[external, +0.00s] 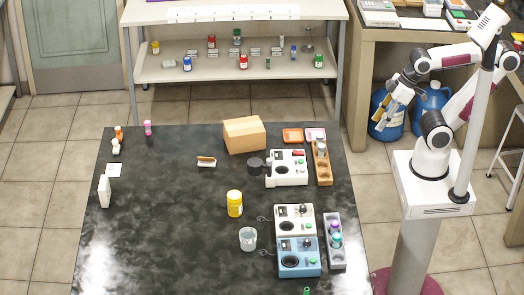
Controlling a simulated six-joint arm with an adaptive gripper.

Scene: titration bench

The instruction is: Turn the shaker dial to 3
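Three box-shaped bench devices stand on the right part of the black table, and I cannot tell for sure which is the shaker. One is a white device (287,178) at the back. One is a white device (281,226) in the middle with a dark panel and a dark knob. One is a blue device (299,270) in front, close against it. Dial marks are too small to read. My gripper (383,114) hangs in the air beyond the table's right edge, away from all three devices. Its fingers are small here, so I cannot tell whether they are open.
A wooden rack (322,172) and a grey rack (336,257) with capped vials stand right of the devices. A yellow jar (235,204), a glass beaker (248,239) and a cardboard box (244,136) stand left of them. The table's left middle is mostly clear.

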